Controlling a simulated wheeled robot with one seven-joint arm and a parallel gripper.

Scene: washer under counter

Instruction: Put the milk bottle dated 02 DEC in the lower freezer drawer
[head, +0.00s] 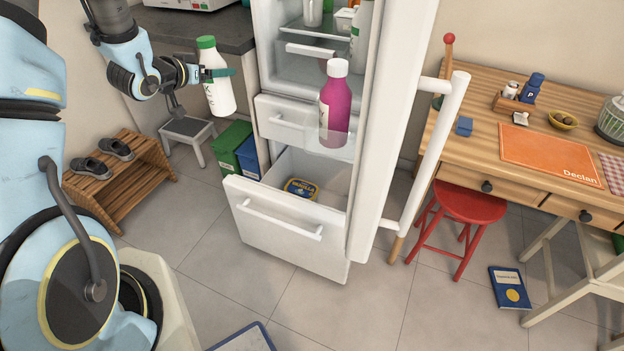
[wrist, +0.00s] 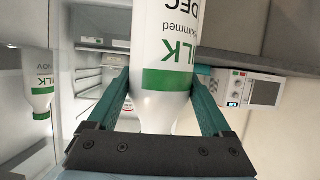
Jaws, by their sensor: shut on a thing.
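My gripper (head: 222,73) is shut on a white milk bottle with a green cap (head: 218,92), held upright in the air left of the open fridge. In the wrist view the green fingers of my gripper (wrist: 160,82) lie on both sides of the bottle (wrist: 165,60). Its label looks upside down there and reads "DEC", "skimmed" and part of "MILK"; the day number is out of view. The lower freezer drawer (head: 285,233) is pulled open below and to the right of the bottle. A blue and yellow vanilla tub (head: 300,189) lies inside, with free room beside it.
The fridge door (head: 392,130) stands open on the right, with a pink bottle (head: 336,105) on its shelf. Another green-capped bottle (wrist: 41,80), marked "NOV", is in the fridge. Green (head: 232,143) and blue bins stand left of the drawer, near a small step stool (head: 187,128).

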